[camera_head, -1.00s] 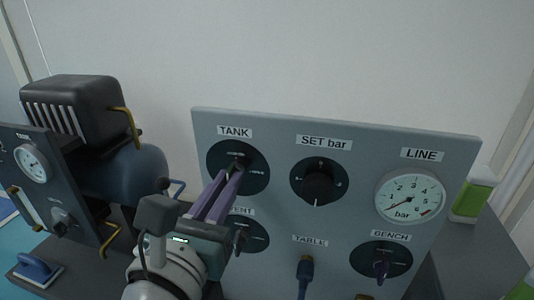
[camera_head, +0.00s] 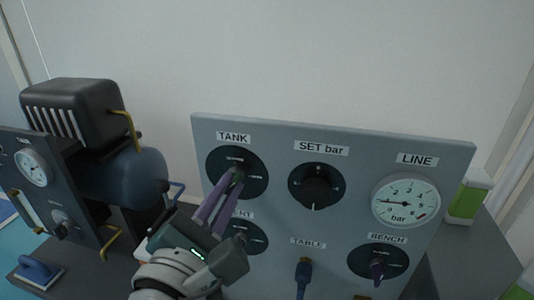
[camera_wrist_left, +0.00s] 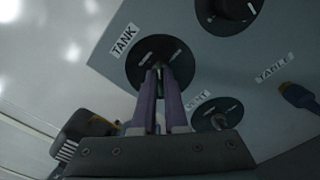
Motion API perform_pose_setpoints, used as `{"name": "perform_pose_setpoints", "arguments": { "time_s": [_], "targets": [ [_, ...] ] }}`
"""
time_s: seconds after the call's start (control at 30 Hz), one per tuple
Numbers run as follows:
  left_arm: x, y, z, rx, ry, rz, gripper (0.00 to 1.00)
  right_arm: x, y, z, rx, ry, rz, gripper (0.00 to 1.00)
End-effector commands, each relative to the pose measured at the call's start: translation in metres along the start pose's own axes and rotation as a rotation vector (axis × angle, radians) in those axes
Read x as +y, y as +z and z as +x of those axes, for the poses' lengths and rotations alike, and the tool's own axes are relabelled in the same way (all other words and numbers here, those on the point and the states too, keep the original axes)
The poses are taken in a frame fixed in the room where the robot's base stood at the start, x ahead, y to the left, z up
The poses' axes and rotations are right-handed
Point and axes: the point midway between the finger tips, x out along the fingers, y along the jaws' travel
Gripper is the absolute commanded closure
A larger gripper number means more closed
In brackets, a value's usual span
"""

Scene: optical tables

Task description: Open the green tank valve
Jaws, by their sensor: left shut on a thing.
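The TANK valve is a round black dial (camera_head: 252,162) at the upper left of the grey panel, under its TANK label; it also shows in the wrist view (camera_wrist_left: 136,66). My left gripper (camera_head: 238,174) reaches it from below left, with its purple fingers shut on the valve handle at the dial's middle. In the wrist view the fingertips (camera_wrist_left: 160,70) close around the handle, and only a small greenish bit shows between them. Most of the handle is hidden by the fingers. My right gripper is not in view.
The grey panel (camera_head: 285,135) also carries the SET bar knob (camera_head: 316,188), the LINE gauge (camera_head: 405,201), the VENT dial (camera_head: 250,240), the BENCH valve (camera_head: 378,264) and a blue TABLE connector (camera_head: 303,273). A dark compressor with a blue tank (camera_head: 125,180) stands at left.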

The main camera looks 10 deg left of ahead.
Motion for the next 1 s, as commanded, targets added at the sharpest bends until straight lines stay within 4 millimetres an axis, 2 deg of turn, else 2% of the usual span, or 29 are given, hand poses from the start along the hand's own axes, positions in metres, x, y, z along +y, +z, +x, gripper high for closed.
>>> {"name": "perform_pose_setpoints", "arguments": {
  "time_s": [0.6, 1.0],
  "targets": [
    [-0.002, 0.0, 0.0, 0.001, 0.001, 0.564, 1.0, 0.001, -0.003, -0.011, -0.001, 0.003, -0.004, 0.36],
    [-0.003, -0.001, 0.0, 0.001, 0.0, 0.786, 1.0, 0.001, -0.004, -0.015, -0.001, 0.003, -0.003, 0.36]
  ]
}}
